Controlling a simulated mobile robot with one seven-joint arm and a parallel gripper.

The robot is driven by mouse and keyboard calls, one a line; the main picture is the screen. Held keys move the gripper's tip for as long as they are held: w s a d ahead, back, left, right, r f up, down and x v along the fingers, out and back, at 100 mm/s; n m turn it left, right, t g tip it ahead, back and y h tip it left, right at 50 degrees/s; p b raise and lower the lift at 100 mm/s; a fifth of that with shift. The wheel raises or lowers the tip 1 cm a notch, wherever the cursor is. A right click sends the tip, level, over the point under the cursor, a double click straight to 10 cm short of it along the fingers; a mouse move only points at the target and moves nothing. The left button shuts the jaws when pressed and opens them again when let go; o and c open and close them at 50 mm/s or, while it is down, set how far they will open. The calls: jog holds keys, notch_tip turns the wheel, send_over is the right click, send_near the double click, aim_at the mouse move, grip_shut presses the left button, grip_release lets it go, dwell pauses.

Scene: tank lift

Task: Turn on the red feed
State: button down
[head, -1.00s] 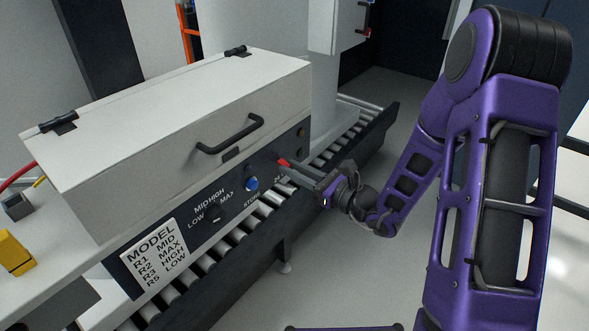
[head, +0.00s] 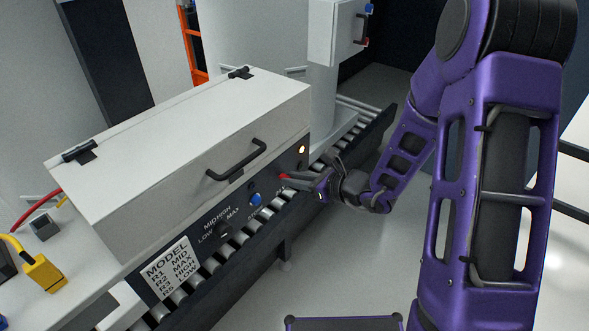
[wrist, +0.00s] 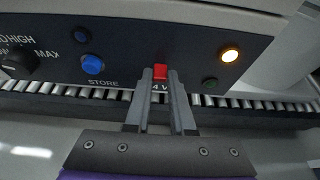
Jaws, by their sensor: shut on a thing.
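A small red switch (wrist: 160,70) sits on the dark front panel (wrist: 125,45) of a white lidded box. It is above a partly covered label that ends in "4 V". The switch also shows in the head view (head: 284,175) at the panel's right part. My gripper (wrist: 160,78) is shut on the red switch, with one finger on each side of it. The fingers hide part of the label.
A blue button (wrist: 92,64) marked STORE and a black selector knob (wrist: 16,62) lie left of the switch. A dark green button (wrist: 210,83) is below the lamp. A roller conveyor (head: 230,245) runs under the panel. The box's black handle (head: 236,160) juts out above.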

jog(key=shift+w+a+r+g+h+p, duration=0.1)
jog(key=shift+r+g+h+p, duration=0.25)
jog(key=shift+g+h+p, duration=0.25)
jog(key=shift+w+a+r+g+h+p, duration=0.1)
jog(key=shift+r+g+h+p, duration=0.25)
jog(key=shift+h, duration=0.35)
jog(key=c, duration=0.8)
grip_release()
jog(key=shift+o, duration=0.2)
jog(key=v, duration=1.7)
jog(key=shift+r, duration=0.35)
jog(key=shift+w, duration=0.1)
